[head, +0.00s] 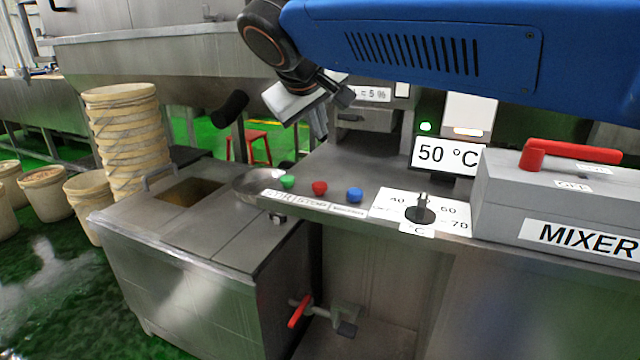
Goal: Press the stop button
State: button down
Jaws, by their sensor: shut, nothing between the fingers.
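The red stop button (319,188) sits on the steel console ledge, between a green button (287,182) and a blue button (354,195). A white label strip reading STOP (312,202) lies on the ledge just in front of it. My gripper (319,128) hangs from the blue arm at the upper middle of the head view. It appears above and behind the buttons, apart from them. Its fingers are shut and hold nothing. The gripper is partly hidden by its own wrist, and its exact height over the ledge is hard to tell.
Right of the buttons are a black dial (420,209), a 50 °C display (449,157) and a MIXER box (560,205) with a red lever (572,152). A round metal pan (258,182) lies left of the buttons. Stacked tubs (127,140) stand farther left.

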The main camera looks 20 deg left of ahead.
aim_at(318, 187)
jog(key=shift+f, duration=5.35)
jog(key=shift+r, duration=1.05)
jog(key=shift+r, duration=0.1)
jog(key=shift+r, duration=2.4)
